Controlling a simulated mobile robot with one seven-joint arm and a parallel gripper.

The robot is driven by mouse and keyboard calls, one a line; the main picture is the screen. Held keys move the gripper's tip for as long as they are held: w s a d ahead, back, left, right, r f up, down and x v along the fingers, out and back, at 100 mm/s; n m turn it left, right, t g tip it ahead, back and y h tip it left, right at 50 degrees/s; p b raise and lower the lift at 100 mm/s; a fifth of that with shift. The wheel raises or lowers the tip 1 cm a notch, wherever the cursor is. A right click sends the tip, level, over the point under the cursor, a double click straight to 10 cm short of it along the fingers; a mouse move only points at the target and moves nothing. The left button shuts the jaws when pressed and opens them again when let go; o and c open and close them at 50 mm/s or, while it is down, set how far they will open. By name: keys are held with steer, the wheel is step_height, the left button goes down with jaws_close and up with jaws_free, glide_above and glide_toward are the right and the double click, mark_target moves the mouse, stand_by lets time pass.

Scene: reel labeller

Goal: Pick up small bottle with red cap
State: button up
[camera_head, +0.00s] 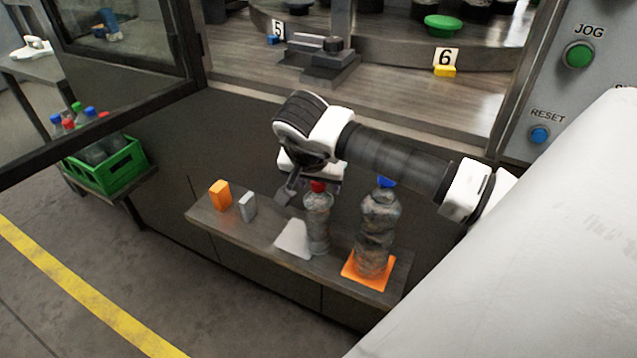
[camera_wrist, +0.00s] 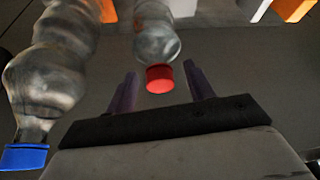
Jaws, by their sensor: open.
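The small clear bottle with a red cap (camera_head: 318,222) stands upright on the shelf in the head view, on or beside a white square. In the wrist view its red cap (camera_wrist: 160,78) shows between the two finger tips, with the bottle body beyond. My gripper (camera_head: 303,187) is at the height of the cap, at its left in the head view. In the wrist view my gripper (camera_wrist: 160,84) is open, one finger on each side of the cap, and I see gaps beside both fingers. Whether the fingers reach past the cap is hard to tell.
A larger bottle with a blue cap (camera_head: 377,232) stands on an orange square (camera_head: 369,271) close to the right. An orange block (camera_head: 220,194) and a grey block (camera_head: 248,206) stand on the shelf (camera_head: 225,228) at the left. A green crate (camera_head: 107,167) holds several bottles.

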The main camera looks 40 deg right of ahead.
steer(key=shift+w+d+f, duration=0.1)
steer(key=shift+f, duration=0.25)
steer(key=shift+c, duration=0.4)
jaws_close()
